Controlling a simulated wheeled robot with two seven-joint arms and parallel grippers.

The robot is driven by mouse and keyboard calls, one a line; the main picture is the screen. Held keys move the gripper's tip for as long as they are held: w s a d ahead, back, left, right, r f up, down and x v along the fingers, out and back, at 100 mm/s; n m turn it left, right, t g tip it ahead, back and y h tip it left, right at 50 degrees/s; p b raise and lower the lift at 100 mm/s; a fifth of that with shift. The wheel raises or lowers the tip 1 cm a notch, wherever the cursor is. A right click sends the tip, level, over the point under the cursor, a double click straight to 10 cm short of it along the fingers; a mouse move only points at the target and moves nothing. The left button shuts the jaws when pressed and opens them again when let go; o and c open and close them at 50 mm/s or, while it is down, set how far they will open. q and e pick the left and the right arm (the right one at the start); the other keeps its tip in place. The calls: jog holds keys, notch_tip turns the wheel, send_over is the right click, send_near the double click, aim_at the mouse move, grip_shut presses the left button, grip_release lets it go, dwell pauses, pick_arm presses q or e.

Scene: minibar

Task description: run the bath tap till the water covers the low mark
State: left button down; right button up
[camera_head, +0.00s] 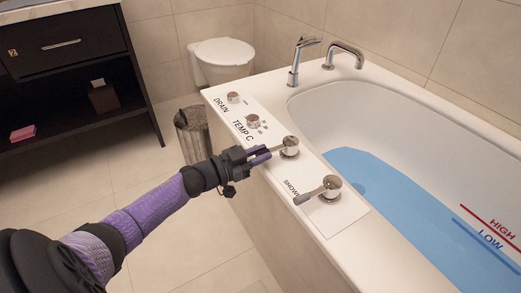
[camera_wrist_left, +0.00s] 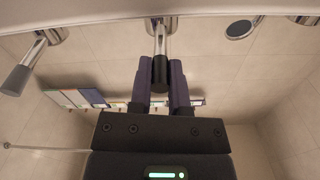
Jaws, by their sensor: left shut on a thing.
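The white bathtub (camera_head: 400,112) holds blue water (camera_head: 385,195). On its inner wall are a red HIGH mark (camera_head: 490,226) and a blue LOW mark (camera_head: 485,241). The water's edge lies near the LOW mark; I cannot tell exactly whether it covers it. My left gripper (camera_head: 262,154) is shut on the dark tip of a metal lever (camera_head: 290,146) on the tub's rim. The same lever, with its tip between the fingers, shows in the left wrist view (camera_wrist_left: 159,45). The lever's label is hidden. The spout (camera_head: 345,50) stands at the far rim. My right gripper is out of view.
The shower lever (camera_head: 331,187) is close to the held lever. Temperature (camera_head: 253,121) and drain (camera_head: 233,97) knobs sit farther along the panel. A second fixture (camera_head: 298,62) stands by the spout. A bin (camera_head: 193,134), toilet (camera_head: 222,60) and dark cabinet (camera_head: 65,48) are left.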

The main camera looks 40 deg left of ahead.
pick_arm(q)
jog(key=shift+a, duration=0.15)
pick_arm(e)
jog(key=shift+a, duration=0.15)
pick_arm(q)
jog(key=c, duration=0.6)
grip_release()
jog(key=shift+s, duration=0.2)
jog(key=p+v, duration=0.4)
jog(key=v, duration=0.5)
jog(key=shift+s+a, duration=0.15)
jog(key=shift+a, duration=0.1)
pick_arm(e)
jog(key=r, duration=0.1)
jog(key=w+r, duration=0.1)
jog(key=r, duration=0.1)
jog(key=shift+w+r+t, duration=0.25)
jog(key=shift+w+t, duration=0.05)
